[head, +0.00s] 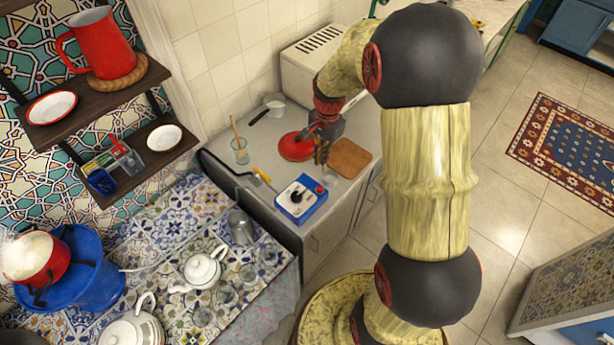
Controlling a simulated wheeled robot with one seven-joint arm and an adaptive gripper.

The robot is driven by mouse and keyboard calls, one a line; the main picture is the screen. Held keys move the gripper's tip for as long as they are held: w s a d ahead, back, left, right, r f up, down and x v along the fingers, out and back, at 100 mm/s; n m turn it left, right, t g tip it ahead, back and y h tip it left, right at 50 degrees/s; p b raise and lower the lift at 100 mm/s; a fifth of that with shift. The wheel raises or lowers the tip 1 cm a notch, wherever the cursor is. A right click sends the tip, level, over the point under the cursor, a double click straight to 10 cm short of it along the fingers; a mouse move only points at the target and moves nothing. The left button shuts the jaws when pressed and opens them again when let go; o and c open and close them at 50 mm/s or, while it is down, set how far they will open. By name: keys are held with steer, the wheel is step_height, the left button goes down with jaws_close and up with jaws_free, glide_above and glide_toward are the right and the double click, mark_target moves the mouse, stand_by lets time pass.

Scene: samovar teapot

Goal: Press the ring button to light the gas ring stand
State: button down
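A blue control box (310,210) with a white top sits near the front edge of the grey counter. It carries a black knob (297,196) and a small red button (319,189), which looks like the ring button. A blue round stand (98,283), probably the gas ring stand, is at the lower left under a red pot (42,275). No flame can be made out there. My gripper (321,158) points down over the counter, behind the box and beside a red round lid or pan (297,147). Its fingers are too small and dark to judge.
A wooden board (350,158) lies right of my gripper. A glass with a wooden spoon (240,152) and a yellow-handled tool (263,175) are left of it. A white teapot (201,270) and several glasses stand on the tiled table. The box's top is uncovered.

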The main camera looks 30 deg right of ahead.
glide_toward(320, 189)
steer(key=f, duration=0.7)
steer(key=shift+w+a+b, duration=0.15)
steer(key=shift+w+b, duration=0.2)
stand_by(0.4)
steer(key=shift+s+f+b, duration=0.15)
steer(key=shift+f+b, duration=0.35)
steer(key=shift+f, duration=0.55)
steer(key=shift+s, duration=0.1)
step_height(320, 189, up, 15)
steer(key=p, duration=0.3)
steer(key=shift+w+d+f, duration=0.25)
